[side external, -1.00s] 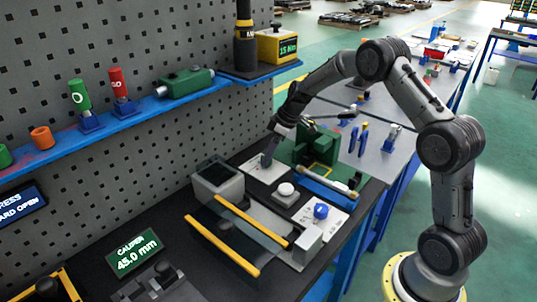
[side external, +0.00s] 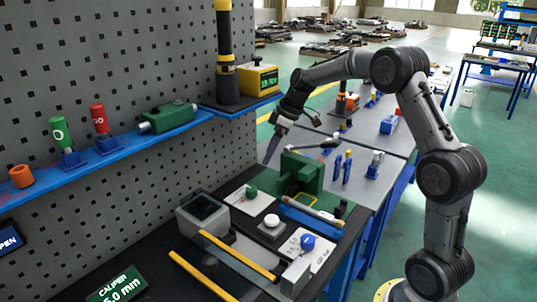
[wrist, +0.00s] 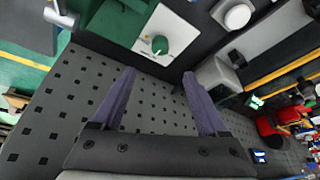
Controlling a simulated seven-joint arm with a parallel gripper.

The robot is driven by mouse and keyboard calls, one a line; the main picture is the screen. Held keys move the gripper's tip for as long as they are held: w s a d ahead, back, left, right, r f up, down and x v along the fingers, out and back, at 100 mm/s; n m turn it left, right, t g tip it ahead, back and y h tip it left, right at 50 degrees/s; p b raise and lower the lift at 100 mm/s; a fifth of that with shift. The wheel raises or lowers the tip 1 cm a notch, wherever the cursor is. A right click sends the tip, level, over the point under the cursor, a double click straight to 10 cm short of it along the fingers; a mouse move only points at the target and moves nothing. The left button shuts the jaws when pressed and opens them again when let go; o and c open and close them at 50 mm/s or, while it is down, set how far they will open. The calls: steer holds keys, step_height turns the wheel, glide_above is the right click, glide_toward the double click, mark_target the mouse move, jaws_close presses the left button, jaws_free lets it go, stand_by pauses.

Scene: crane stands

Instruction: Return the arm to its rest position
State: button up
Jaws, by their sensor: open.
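My gripper (side external: 271,150) is raised above the back of the workbench, to the left of the green block-shaped fixture (side external: 302,172). In the wrist view my gripper (wrist: 158,74) shows two purple-grey fingers spread apart with nothing between them. A white plate (side external: 243,203) with a small green knob (side external: 251,190) lies on the bench below the gripper. The plate (wrist: 180,28) and knob (wrist: 160,45) also show in the wrist view, just beyond the fingertips. My gripper is apart from both.
A perforated grey panel (side external: 110,90) with a blue shelf (side external: 120,155) stands on the left. A black and yellow column (side external: 226,50) stands at the shelf's end. A grey box (side external: 203,214), yellow-edged guard (side external: 240,255) and blue knob (side external: 308,242) are on the bench. The air above the bench is clear.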

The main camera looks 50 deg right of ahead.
steer(key=shift+a, duration=0.1)
steer(key=s+a+r+n+t, duration=0.2)
steer(key=s+a+r, duration=0.2)
steer(key=a+r, duration=0.55)
steer(key=s+a+r, duration=0.3)
steer(key=s, duration=0.3)
steer(key=s+a+r, duration=0.2)
steer(key=s+r, duration=0.1)
steer(key=s, duration=0.2)
steer(key=s+f+m+h, duration=0.1)
steer(key=s+f+m, duration=0.3)
steer(key=s, duration=0.4)
steer(key=s+f+m+h, duration=0.1)
steer(key=s+f+m, duration=0.2)
steer(key=s, duration=0.6)
step_height(320, 180, down, 3)
steer(key=shift+r+m, duration=0.15)
steer(key=shift+m, duration=0.25)
